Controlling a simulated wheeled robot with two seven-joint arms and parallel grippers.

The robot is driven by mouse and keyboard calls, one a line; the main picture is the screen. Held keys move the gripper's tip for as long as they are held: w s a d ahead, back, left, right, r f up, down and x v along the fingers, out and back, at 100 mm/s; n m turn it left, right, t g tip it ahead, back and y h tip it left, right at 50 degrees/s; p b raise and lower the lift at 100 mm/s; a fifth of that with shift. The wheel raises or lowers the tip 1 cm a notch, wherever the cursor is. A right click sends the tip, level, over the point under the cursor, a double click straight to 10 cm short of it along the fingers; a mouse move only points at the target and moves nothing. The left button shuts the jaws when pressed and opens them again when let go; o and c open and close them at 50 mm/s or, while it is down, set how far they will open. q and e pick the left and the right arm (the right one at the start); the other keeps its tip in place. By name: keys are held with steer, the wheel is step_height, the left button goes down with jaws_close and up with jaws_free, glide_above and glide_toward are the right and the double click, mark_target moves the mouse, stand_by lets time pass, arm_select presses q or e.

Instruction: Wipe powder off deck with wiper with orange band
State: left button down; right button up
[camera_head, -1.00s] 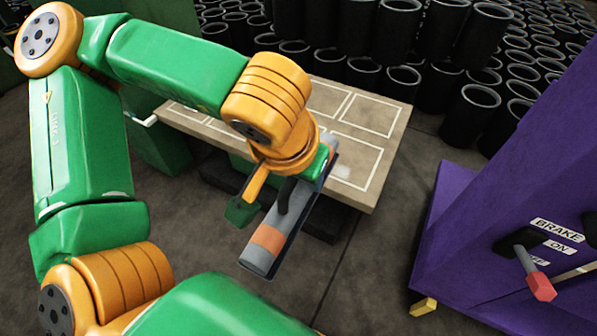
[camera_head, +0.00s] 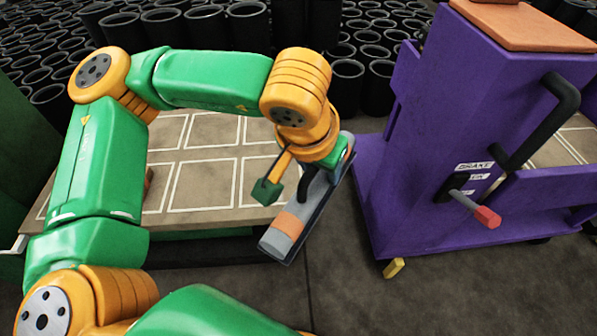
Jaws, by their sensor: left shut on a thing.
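My left gripper (camera_head: 290,185) is shut on the black handle of a grey wiper with an orange band (camera_head: 290,224). The wiper (camera_head: 283,245) is tilted in the air near the deck's right front corner, its lower end toward me. The deck (camera_head: 215,215) is a beige top with white outlined rectangles, left of the wiper and partly hidden by my left arm. I cannot make out the powder in this view. My right gripper is not in view.
A purple cart (camera_head: 415,150) with a black handle (camera_head: 535,125) and a red-tipped brake lever (camera_head: 487,217) stands close at the right. Many black sleeves (camera_head: 205,28) stand behind the deck. Bare floor (camera_head: 340,290) lies in front.

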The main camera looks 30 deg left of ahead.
arm_select(q)
steer(key=w, duration=0.1)
steer(key=w+f+p, duration=0.1)
steer(key=w, duration=0.1)
steer(key=w+a, duration=0.1)
steer(key=w, duration=0.1)
steer(key=shift+w+f, duration=0.15)
steer(key=shift+f, duration=0.25)
steer(key=w+a+f+n+b, duration=0.2)
steer(key=a+f, duration=1.1)
steer(key=shift+a+f+n+y, duration=0.15)
steer(key=shift+f+n+y, duration=0.15)
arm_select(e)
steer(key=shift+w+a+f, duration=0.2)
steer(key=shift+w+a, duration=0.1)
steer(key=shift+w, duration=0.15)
